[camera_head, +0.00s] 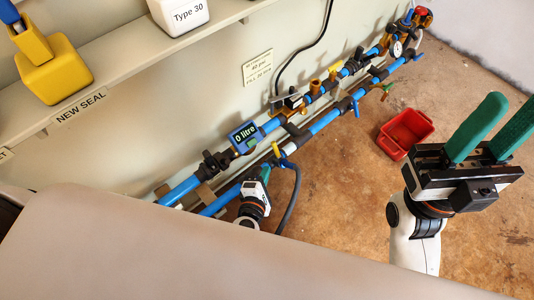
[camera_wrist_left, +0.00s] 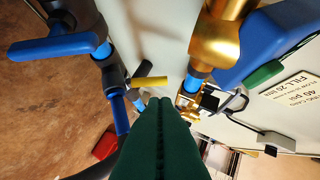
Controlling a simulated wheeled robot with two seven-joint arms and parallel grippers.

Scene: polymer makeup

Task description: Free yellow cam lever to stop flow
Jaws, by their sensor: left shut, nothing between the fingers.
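A small yellow lever (camera_head: 276,149) shows on a pipe coupling just beyond my left gripper (camera_head: 266,172). In the left wrist view the yellow lever (camera_wrist_left: 148,82) sticks out sideways from a dark coupling on the blue pipe. My left gripper's green fingers (camera_wrist_left: 160,102) are shut together and empty, with their tips close to the lever. I cannot tell whether they touch it. The coupling's far side is hidden. My right gripper (camera_head: 503,115) is raised at the right, its green fingers apart and empty.
A meter (camera_head: 244,136) reads "0 litre" on the upper blue pipe. A dark hose (camera_head: 293,195) hangs beside my left gripper. A blue valve handle (camera_wrist_left: 58,46) is close by. A red crate (camera_head: 405,132) stands on the floor. A shelf (camera_head: 130,65) runs along the wall.

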